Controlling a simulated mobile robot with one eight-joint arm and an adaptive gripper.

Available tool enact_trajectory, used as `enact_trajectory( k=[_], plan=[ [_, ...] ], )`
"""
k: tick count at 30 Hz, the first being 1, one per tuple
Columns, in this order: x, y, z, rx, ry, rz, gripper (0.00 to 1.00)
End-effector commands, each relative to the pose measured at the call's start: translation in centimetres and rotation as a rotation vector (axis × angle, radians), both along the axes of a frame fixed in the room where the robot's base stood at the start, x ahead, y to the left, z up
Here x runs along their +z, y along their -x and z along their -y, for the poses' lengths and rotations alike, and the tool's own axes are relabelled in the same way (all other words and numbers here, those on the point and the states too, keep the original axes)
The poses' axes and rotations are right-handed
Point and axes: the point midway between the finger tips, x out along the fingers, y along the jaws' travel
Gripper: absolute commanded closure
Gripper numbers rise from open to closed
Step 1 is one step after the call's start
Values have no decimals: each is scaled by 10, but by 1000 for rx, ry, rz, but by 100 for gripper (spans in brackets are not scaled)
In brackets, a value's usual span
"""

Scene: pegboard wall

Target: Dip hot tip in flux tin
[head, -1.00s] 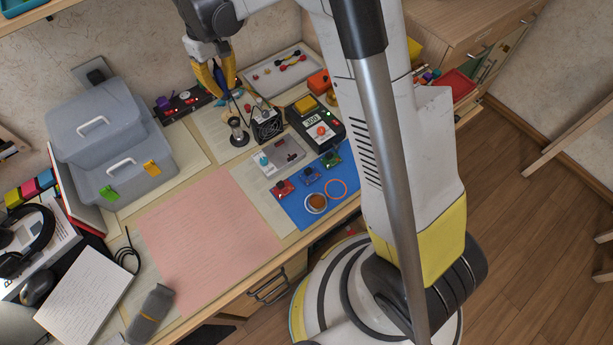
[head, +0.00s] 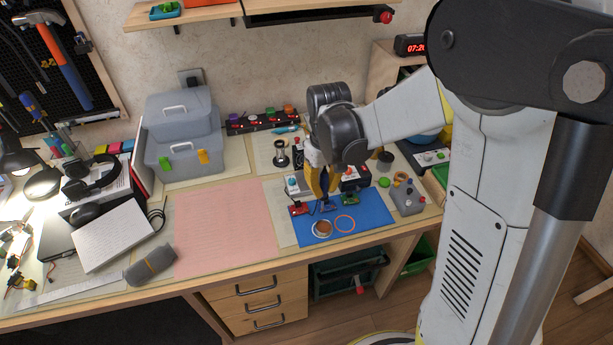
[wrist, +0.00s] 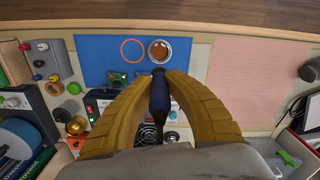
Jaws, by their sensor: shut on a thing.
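The flux tin (head: 322,229) is a small round tin with brown contents, standing near the front edge of the blue mat (head: 372,207). In the wrist view the tin (wrist: 160,50) lies just beyond my fingertips. My gripper (head: 322,195), with yellow fingers, is over the back part of the mat, behind the tin and apart from it. In the wrist view it (wrist: 160,78) is shut on the dark blue handle of the soldering iron (wrist: 160,93). The iron's hot tip is hard to make out. The iron stand (head: 281,154) is behind, to the left.
Small red (head: 298,208), blue and green pieces sit along the mat's back edge, close to my gripper. An orange ring (head: 345,224) lies right of the tin. A grey box with knobs (head: 408,201) stands to the right. The pink mat (head: 225,232) on the left is clear.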

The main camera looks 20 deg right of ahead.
Motion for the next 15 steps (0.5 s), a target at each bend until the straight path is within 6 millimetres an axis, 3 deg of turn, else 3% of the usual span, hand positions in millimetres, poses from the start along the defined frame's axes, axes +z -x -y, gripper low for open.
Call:
enact_trajectory(
  k=[8, 15],
  plan=[
    [-8, 8, 6, -12, 0, 0, 100],
    [-27, 7, 6, -12, 0, 0, 100]
  ],
)
